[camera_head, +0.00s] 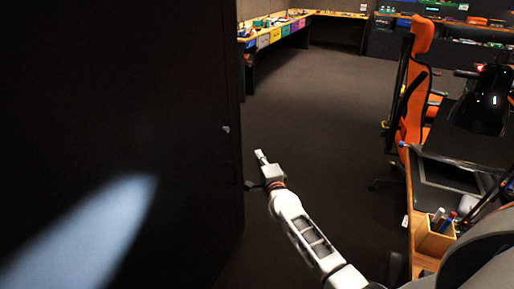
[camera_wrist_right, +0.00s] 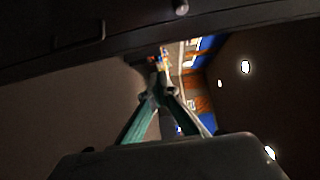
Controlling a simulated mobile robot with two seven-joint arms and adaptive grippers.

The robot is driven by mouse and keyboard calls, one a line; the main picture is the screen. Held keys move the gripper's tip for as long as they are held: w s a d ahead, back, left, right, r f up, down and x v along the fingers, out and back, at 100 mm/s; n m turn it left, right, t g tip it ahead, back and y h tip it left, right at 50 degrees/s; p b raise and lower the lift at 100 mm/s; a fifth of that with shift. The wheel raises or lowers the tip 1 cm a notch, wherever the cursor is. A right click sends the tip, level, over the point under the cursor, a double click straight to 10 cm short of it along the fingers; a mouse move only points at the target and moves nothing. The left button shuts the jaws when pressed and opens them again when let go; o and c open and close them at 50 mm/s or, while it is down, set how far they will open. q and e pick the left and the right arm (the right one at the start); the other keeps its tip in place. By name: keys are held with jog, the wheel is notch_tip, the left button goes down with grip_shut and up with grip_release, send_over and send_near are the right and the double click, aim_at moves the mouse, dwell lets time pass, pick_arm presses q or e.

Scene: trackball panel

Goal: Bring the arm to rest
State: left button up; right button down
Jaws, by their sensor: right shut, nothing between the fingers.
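My right arm comes in from the lower right in the head view, white with dark joints. Its gripper (camera_head: 261,157) points up and away, close to the edge of a tall dark panel (camera_head: 190,80). In the right wrist view the greenish fingers of the gripper (camera_wrist_right: 160,90) meet at their tips, shut and empty. A small grey knob (camera_head: 226,129) sits near the panel's right edge, above and left of the gripper. A knob also shows at the top of the right wrist view (camera_wrist_right: 181,7). My left gripper is out of view.
An orange chair (camera_head: 415,85) and a desk with a wooden pen holder (camera_head: 434,237) stand on the right. A workbench with coloured bins (camera_head: 264,40) runs along the back. Open dark floor (camera_head: 320,110) lies between the panel and the chair.

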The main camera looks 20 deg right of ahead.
jog(key=shift+s+p, duration=0.45)
jog(key=shift+s, duration=1.7)
jog(key=s+a+f+n+g+y, duration=0.1)
jog(key=s+a+f+n+y, duration=0.1)
jog(key=s+a+f+n, duration=0.3)
jog(key=s+a+f+n+g+y, duration=0.1)
jog(key=s+a+f+n+y, duration=0.15)
jog(key=s+n, duration=0.35)
jog(key=s+a+f+n+g+y, duration=0.1)
jog(key=s+a+f+n, duration=0.3)
jog(key=s, duration=0.4)
jog(key=s+a+f+n+g, duration=0.1)
jog(key=s+f+n+g, duration=0.1)
jog(key=s, duration=0.7)
jog(key=s+a+f+n+g, duration=0.1)
jog(key=s+f+n+g, duration=0.1)
jog(key=s+f+n, duration=0.3)
jog(key=s+n, duration=0.2)
jog(key=s, duration=0.2)
jog(key=shift+f, duration=0.25)
